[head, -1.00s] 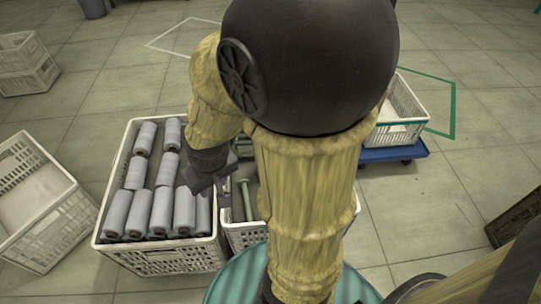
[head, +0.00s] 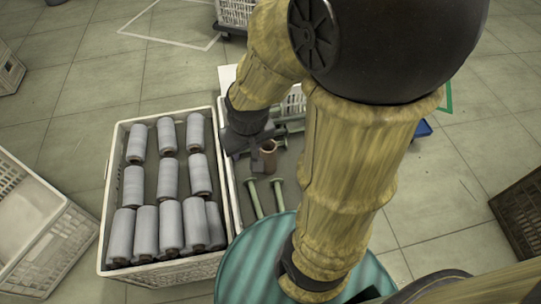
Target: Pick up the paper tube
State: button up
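A short brown paper tube (head: 269,156) shows in the head view in the crate right of the grey spools. Its open top faces up toward the camera, and its lower part is hard to make out. My gripper (head: 256,158) hangs over the left side of that crate, right beside the tube. Its dark fingers overlap in the picture, and I cannot tell whether they are open or shut, or touching the tube. My yellow-sleeved arm covers the right part of the crate.
Green bobbins (head: 278,196) lie near the tube. A white crate (head: 113,186) full of grey spools (head: 169,224) stands to the left. Another pale crate (head: 40,232) is at far left, and a dark crate (head: 522,210) at right. A teal ribbed round surface (head: 232,275) lies in front.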

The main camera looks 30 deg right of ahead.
jog(key=o, duration=0.7)
jog(key=shift+w+d+f, duration=0.1)
jog(key=shift+w, duration=0.15)
jog(key=o, duration=0.4)
jog(key=shift+n+g, duration=0.3)
jog(key=shift+n, duration=0.2)
jog(key=w+f, duration=0.1)
jog(key=w+d, duration=0.1)
jog(key=w, duration=0.1)
jog(key=w+d+f+b, duration=0.1)
jog(key=w, duration=0.1)
jog(key=shift+w+d+f, duration=0.15)
jog(key=shift+f, duration=0.15)
jog(key=n+g+b, duration=0.2)
jog(key=n, duration=0.1)
send_over(267, 145)
jog(key=s+a, duration=0.1)
jog(key=s, duration=0.2)
notch_tip(267, 145, down, 16)
jog(key=shift+w+a+r, duration=0.1)
jog(key=shift+w+r, duration=0.1)
notch_tip(267, 145, down, 12)
jog(key=b, duration=0.6)
jog(key=shift+f, duration=0.15)
